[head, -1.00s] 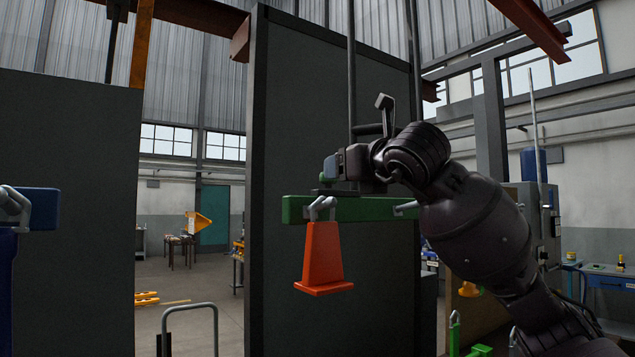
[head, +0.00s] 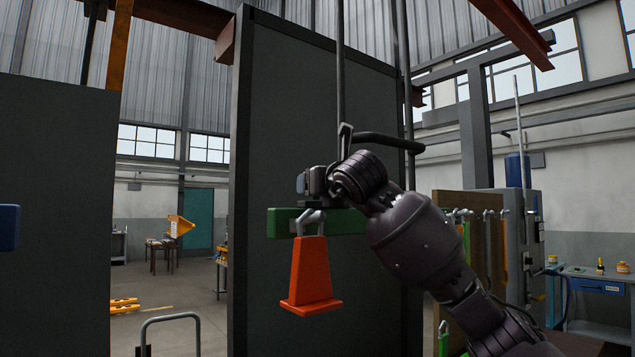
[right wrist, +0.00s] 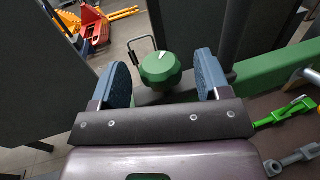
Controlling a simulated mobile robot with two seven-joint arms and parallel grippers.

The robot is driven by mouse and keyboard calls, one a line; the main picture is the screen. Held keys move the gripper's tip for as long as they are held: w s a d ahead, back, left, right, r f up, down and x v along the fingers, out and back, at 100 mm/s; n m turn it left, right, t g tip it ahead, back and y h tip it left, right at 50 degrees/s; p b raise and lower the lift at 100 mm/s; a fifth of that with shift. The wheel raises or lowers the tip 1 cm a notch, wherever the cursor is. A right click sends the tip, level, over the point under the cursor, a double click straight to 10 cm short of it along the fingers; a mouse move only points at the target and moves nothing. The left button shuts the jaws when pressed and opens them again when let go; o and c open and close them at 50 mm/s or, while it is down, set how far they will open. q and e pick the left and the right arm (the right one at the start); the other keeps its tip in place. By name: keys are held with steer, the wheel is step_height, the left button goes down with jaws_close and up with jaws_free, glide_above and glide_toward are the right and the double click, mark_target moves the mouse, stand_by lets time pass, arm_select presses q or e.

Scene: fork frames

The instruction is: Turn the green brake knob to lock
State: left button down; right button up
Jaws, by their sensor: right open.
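The green knob (right wrist: 160,69) is faceted and has a small white mark on its top. In the right wrist view it sits between and slightly beyond the two blue-padded fingers of my right gripper (right wrist: 163,80). The fingers are open, with a visible gap on each side of the knob. In the head view my right gripper (head: 312,184) is above the green bar (head: 284,222), and the knob cannot be made out there. An orange cone-shaped piece (head: 311,272) hangs from the bar by a grey shackle (head: 309,222). My left gripper is not in view.
A tall dark panel (head: 285,120) stands behind the bar. A dark horizontal rod (head: 388,142) runs above my right arm. In the right wrist view, green and grey hooks (right wrist: 285,112) lie at the right. An open floor gap (head: 190,285) shows left of the panel.

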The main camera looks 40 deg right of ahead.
steer(key=shift+x, duration=0.95)
steer(key=c, duration=0.9)
